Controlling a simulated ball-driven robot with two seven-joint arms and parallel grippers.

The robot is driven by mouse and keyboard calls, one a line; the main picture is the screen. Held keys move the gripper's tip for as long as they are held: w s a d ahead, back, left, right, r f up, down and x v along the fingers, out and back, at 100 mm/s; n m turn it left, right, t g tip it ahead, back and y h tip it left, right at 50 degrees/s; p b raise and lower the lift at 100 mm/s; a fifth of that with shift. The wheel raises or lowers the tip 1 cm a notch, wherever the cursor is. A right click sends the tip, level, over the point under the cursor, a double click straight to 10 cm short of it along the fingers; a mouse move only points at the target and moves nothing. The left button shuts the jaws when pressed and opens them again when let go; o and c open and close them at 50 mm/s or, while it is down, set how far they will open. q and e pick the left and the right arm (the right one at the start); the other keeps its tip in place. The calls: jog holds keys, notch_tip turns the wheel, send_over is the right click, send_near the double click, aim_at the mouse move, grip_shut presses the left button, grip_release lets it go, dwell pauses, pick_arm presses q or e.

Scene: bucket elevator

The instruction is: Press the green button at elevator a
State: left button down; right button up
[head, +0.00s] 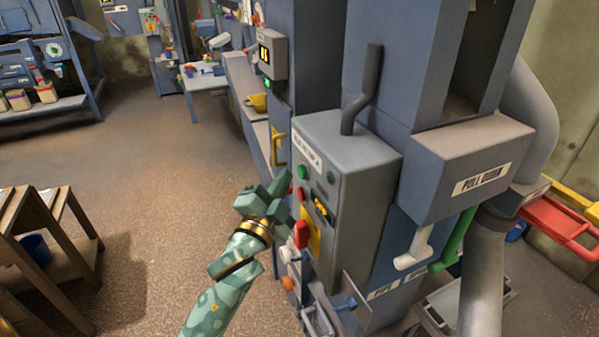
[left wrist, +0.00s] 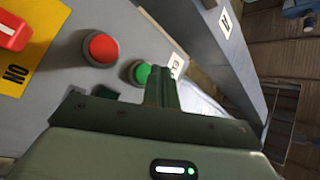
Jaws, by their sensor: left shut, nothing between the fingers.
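The elevator control box (head: 366,165) is a grey box with a label plate at the top of its front. Its green button (head: 302,172) sits just under the label; it also shows in the left wrist view (left wrist: 142,74), partly beside my finger. A red button (left wrist: 102,47) is close by on the same panel. My left gripper (head: 284,185) is shut and empty, its tip pointing at the panel near the green button. In the left wrist view the shut fingers (left wrist: 162,82) overlap the button's edge; I cannot tell whether they touch it. My right gripper is not in view.
Below the buttons are a lit display (head: 321,208) and a red switch (head: 301,234) on a yellow plate. A wooden bench (head: 40,250) stands at left. The floor between is clear.

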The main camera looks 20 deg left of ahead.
pick_arm(q)
jog(key=shift+w+d, duration=0.15)
jog(key=shift+w+d, duration=0.15)
jog(key=shift+w, duration=0.05)
dwell(0.3)
jog(key=shift+w+d, duration=0.3)
jog(key=shift+w, duration=0.05)
dwell(0.8)
jog(key=shift+s, duration=0.1)
dwell(0.3)
jog(key=shift+s+a+p, duration=0.55)
jog(key=shift+s, duration=0.05)
jog(key=shift+s+a+p, duration=0.8)
jog(key=shift+s+a, duration=0.8)
jog(key=shift+s, duration=0.3)
